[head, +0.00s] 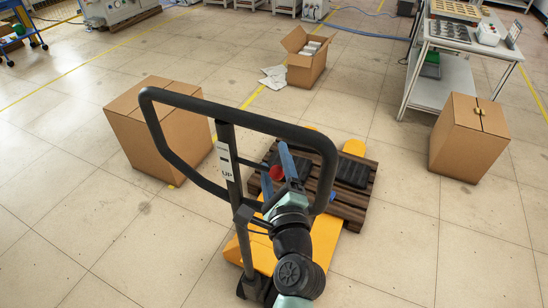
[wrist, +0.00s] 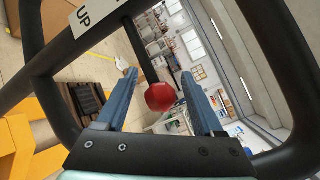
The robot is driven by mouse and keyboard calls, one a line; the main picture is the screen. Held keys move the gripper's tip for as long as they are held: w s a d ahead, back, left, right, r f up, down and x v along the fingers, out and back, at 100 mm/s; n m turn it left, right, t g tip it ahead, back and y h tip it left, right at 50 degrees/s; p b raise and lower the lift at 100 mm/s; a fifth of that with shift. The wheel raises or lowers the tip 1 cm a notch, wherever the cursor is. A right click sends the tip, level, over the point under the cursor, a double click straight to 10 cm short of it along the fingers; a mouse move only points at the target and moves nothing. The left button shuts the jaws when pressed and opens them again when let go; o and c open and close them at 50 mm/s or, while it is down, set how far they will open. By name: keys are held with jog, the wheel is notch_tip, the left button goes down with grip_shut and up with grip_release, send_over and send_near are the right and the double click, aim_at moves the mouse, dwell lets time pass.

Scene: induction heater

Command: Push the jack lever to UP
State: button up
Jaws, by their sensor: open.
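The jack lever ends in a red knob (head: 276,173) on a thin dark rod, inside the black handle loop (head: 245,112) of the yellow pallet jack (head: 325,240). A white UP label (head: 225,162) is on the handle post; it also shows in the wrist view (wrist: 84,16). My gripper (head: 275,162) is open at the handle loop, with blue fingers around the knob. In the wrist view, the red knob (wrist: 160,96) lies between the two fingers of my gripper (wrist: 159,74), with visible gaps on both sides. Contact with the fingers does not show.
A wooden pallet (head: 350,205) with black items sits on the jack's forks. Cardboard boxes stand at left (head: 160,130), at right (head: 468,138) and behind, where one is open (head: 306,58). The bars of the handle loop closely surround my gripper. Floor at front left is clear.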

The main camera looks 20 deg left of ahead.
jog(key=shift+w+a, duration=0.25)
jog(key=shift+w, duration=0.15)
grip_shut()
jog(key=shift+f, duration=0.1)
dwell(1.2)
